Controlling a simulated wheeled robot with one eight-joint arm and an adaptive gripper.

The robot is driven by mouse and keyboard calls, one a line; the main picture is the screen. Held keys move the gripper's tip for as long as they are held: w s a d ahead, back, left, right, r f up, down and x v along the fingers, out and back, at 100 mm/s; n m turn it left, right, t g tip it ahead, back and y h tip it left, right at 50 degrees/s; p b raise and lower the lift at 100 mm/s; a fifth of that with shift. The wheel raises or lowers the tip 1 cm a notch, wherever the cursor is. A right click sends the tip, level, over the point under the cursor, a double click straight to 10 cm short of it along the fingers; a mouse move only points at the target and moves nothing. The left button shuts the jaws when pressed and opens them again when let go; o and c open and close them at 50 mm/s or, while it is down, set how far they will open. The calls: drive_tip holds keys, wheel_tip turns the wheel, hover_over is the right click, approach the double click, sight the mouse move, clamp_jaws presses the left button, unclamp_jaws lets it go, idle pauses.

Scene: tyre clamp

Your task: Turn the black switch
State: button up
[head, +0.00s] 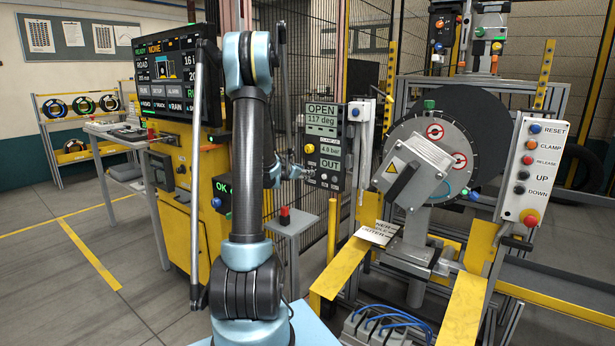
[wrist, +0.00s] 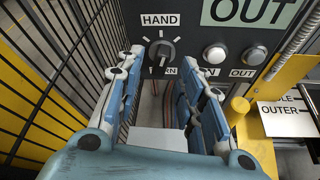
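The black switch (wrist: 161,53) is a round rotary knob on a dark panel, under a HAND label, in the wrist view. A light mark shows on the lower part of its face. A label below it is partly hidden by my fingers. My gripper (wrist: 162,72) is open, its two blue-and-white fingers apart to the left and right of the knob in the picture. Nothing is between the fingers, and I cannot tell whether they touch the panel. In the head view my gripper (head: 287,173) is at the left edge of the display panel (head: 325,150), and the switch cannot be made out.
A black mesh fence (wrist: 65,60) runs close on the left. A yellow post (wrist: 238,108) stands at the lower right. The tyre clamp disc (head: 432,140) is right of the panel.

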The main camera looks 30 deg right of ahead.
drive_tip(key=shift+x, duration=2.4)
